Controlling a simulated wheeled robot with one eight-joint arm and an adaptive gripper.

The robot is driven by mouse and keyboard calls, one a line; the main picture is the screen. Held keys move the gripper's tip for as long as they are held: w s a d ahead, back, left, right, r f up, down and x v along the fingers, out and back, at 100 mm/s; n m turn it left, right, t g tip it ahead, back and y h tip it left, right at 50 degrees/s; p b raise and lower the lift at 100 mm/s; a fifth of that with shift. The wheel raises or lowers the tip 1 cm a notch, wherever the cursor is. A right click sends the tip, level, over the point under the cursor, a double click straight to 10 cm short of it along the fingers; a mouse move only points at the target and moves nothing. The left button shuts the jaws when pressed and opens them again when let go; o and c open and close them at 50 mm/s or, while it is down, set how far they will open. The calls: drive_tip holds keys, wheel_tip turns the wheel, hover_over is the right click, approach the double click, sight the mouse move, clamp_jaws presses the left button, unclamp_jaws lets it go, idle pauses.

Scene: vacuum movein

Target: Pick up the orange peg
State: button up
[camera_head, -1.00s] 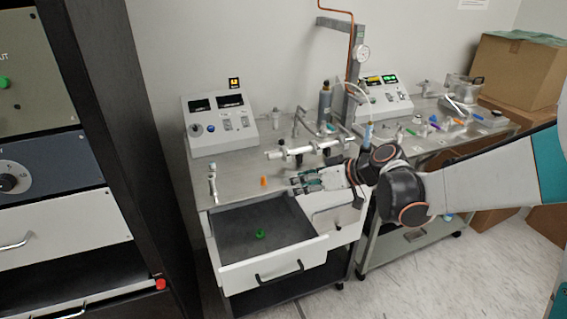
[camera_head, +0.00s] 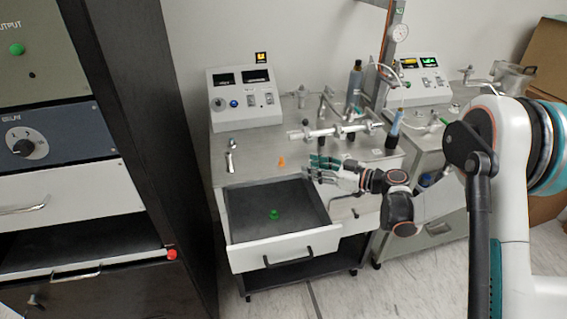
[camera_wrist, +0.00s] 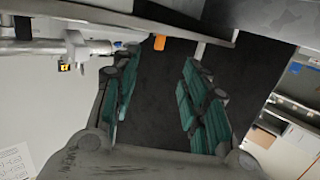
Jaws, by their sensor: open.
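The orange peg (camera_head: 282,162) stands on the metal bench top, just behind the open drawer. It also shows in the wrist view (camera_wrist: 159,43), ahead of the fingers and near the top of the picture. My gripper (camera_head: 312,166) is to the right of the peg in the head view, with its fingers pointing left towards it. In the wrist view my gripper (camera_wrist: 152,100) has its green-padded fingers spread apart. Nothing is between them, and the peg is apart from them.
An open drawer (camera_head: 241,215) holding a green object (camera_head: 273,214) juts out below the bench top. A horizontal metal pipe fitting (camera_head: 335,130) lies behind my gripper. A control box (camera_head: 245,103) stands at the back. A metal lever (camera_head: 231,156) is at the left.

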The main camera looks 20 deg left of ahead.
sight(285, 166)
drive_tip(key=b+x, duration=0.3)
drive_tip(key=x, duration=0.7)
drive_tip(key=shift+w+a+b, duration=0.15)
drive_tip(key=shift+a+b, duration=0.1)
drive_tip(key=shift+b, duration=0.05)
drive_tip(key=c, duration=0.8)
